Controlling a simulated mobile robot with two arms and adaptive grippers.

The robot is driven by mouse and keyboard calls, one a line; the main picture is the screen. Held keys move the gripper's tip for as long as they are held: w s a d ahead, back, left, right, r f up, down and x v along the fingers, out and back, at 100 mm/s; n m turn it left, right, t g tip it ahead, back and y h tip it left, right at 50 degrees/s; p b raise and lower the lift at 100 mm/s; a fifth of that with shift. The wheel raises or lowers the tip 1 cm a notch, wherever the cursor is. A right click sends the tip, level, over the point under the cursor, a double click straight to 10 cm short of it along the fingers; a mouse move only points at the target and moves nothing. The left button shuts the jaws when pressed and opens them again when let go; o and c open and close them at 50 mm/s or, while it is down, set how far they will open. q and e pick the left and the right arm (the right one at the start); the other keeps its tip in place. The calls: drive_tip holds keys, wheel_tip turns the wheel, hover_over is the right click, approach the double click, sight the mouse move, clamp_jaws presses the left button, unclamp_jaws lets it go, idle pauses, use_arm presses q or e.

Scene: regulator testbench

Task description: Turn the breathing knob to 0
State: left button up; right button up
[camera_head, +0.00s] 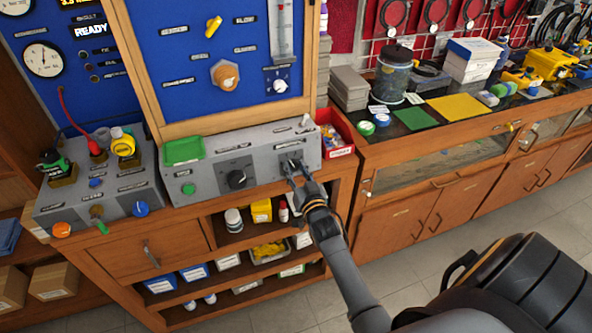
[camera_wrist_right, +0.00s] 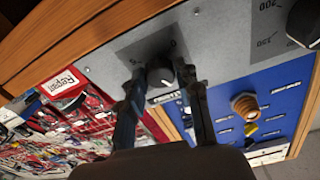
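A small dark knob sits on a square scale plate at the right end of the grey console (camera_head: 205,178); my gripper partly hides it in the head view. In the right wrist view this knob (camera_wrist_right: 160,73) is plain, with small scale marks around it and a label too small to read. My right gripper (camera_head: 294,172) is at this knob. In the right wrist view its two fingers (camera_wrist_right: 160,82) are apart, one on each side of the knob, with a gap at the left finger. My left gripper is not in view.
A larger black knob (camera_head: 236,179) and a green button (camera_head: 189,189) are on the same console. A green tray (camera_head: 183,150) rests on top. A red bin (camera_head: 335,134) stands just right of the console. A blue panel (camera_head: 175,55) rises behind.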

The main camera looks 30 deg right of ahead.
drive_tip(key=shift+n, duration=0.5)
drive_tip(key=n+y, duration=0.1)
drive_tip(key=n, duration=0.3)
drive_tip(key=shift+d+n, duration=0.1)
drive_tip(key=shift+n, duration=0.2)
drive_tip(key=n+y, duration=0.1)
drive_tip(key=n, duration=0.2)
drive_tip(key=n+p, duration=0.1)
drive_tip(key=n, duration=0.2)
drive_tip(key=shift+r+y+p, duration=0.1)
drive_tip(key=shift+y+p, duration=0.2)
drive_tip(key=shift+y, duration=0.1)
drive_tip(key=n+y+p, duration=0.1)
drive_tip(key=n, duration=0.5)
drive_tip(key=shift+d+r+g+p, duration=0.1)
drive_tip(key=shift+g+p, duration=0.2)
drive_tip(key=shift+g, duration=0.1)
drive_tip(key=n+p, duration=0.1)
drive_tip(key=n, duration=0.3)
drive_tip(key=shift+g, duration=0.4)
drive_tip(key=shift+n, duration=0.4)
drive_tip(key=o, duration=1.1)
drive_tip(key=shift+o, duration=0.2)
